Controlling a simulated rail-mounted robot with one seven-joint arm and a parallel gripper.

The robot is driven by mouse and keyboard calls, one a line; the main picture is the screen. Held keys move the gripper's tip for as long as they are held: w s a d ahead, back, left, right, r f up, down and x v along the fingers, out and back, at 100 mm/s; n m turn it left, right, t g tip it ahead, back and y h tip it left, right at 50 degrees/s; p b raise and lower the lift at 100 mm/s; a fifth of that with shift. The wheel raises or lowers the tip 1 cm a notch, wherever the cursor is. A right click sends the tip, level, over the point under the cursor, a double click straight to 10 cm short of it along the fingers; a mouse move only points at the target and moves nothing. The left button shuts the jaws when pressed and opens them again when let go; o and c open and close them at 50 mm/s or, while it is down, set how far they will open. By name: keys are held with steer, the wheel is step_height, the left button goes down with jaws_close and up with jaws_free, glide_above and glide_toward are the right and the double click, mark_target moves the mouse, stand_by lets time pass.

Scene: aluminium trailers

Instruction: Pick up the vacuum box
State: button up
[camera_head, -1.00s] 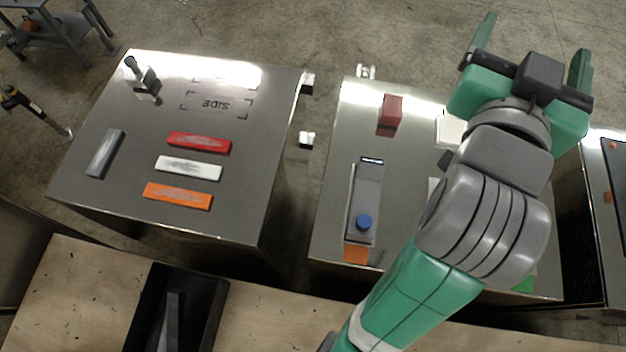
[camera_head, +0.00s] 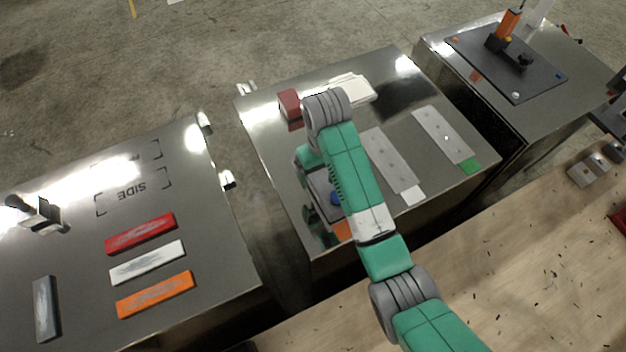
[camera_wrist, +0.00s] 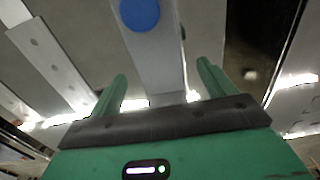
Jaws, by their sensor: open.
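The likely vacuum box is a long grey body with a round blue knob. In the head view its blue knob (camera_head: 335,198) shows on the middle trailer, and my arm hides much of the body. In the wrist view the grey body (camera_wrist: 158,62) runs between the two green fingers of my gripper (camera_wrist: 162,74), with the blue knob beyond the fingertips. The fingers are spread apart, with nothing visibly clamped. I cannot tell whether they touch the body. In the head view my arm reaches down over the box, and the fingers are mostly hidden.
The middle trailer also holds a red block (camera_head: 290,104), a white block (camera_head: 352,90) and two flat grey strips (camera_head: 395,160) (camera_head: 442,135). The left trailer carries red, white and orange bars (camera_head: 155,294). The right trailer has a dark plate (camera_head: 540,80). A wooden bench (camera_head: 520,260) lies in front.

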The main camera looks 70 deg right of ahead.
mark_target(322, 175)
steer(key=shift+w+d+f+p, duration=0.15)
steer(key=shift+f+p, duration=0.2)
steer(key=shift+f, duration=1)
steer(key=shift+w+d+f+p, duration=0.1)
steer(key=shift+f+p, duration=0.2)
steer(key=shift+f, duration=1.05)
steer(key=c, duration=1.7)
steer(key=shift+r, duration=0.55)
steer(key=r, duration=0.1)
steer(key=r+b, duration=0.1)
steer(key=shift+s+a+r, duration=0.25)
steer(key=shift+a+r, duration=0.05)
steer(key=s+a+p, duration=0.1)
steer(key=s+a, duration=0.2)
steer(key=s+a+r+p, duration=0.1)
steer(key=s+a+p, duration=0.1)
steer(key=s+a, duration=0.1)
steer(key=s+a+p, duration=0.1)
steer(key=s+a, duration=0.3)
steer(key=a, duration=0.1)
steer(key=shift+a+r+p, duration=0.2)
steer(key=shift+a+p, duration=0.05)
steer(key=shift+p, duration=0.1)
